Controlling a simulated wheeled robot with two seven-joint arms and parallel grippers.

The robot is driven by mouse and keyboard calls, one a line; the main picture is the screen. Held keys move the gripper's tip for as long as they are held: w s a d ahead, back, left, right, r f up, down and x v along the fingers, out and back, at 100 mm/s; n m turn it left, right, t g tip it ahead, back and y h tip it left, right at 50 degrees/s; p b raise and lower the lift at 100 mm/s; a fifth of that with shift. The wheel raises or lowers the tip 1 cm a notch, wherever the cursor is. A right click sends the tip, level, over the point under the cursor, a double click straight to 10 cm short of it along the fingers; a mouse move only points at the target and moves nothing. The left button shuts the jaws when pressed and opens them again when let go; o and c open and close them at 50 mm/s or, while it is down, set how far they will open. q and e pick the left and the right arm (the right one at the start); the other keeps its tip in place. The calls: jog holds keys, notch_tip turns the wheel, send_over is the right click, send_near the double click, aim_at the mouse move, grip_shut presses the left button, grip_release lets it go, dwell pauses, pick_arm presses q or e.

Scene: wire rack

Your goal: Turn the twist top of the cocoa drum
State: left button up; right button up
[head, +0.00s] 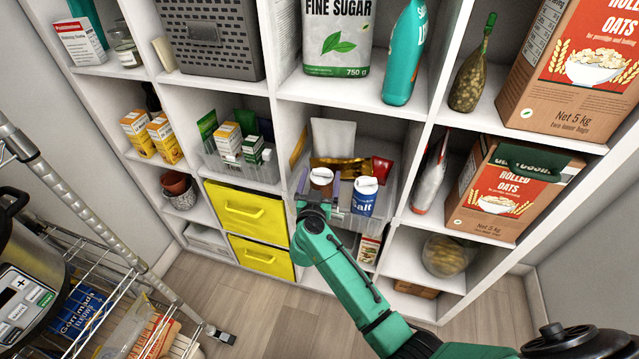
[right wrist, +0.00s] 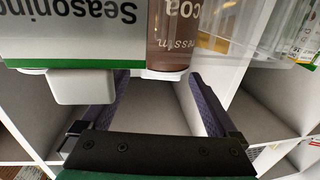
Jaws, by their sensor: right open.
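The cocoa drum (head: 321,178) is a small brown cylinder with a pale top, in a clear bin in the middle cubby. In the right wrist view its brown side (right wrist: 172,35) with part of the word "cocoa" shows just beyond the fingers. My right gripper (head: 319,191) is open, its two purple fingers at the near side of the drum. In the right wrist view the fingertips (right wrist: 159,76) lie to either side of the drum's lower edge in the picture, with an empty gap between them. Contact cannot be told. My left gripper is not in view.
A blue and white salt container (head: 364,196) stands close right of the drum. A white and green seasoning pack (right wrist: 75,30) is close by in the right wrist view. The clear bin (head: 391,190) also holds pouches. Yellow drawers (head: 250,213) are at lower left; a wire rack (head: 95,270) stands left.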

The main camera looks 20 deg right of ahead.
jog(key=v, duration=1.4)
jog(key=shift+s, duration=0.2)
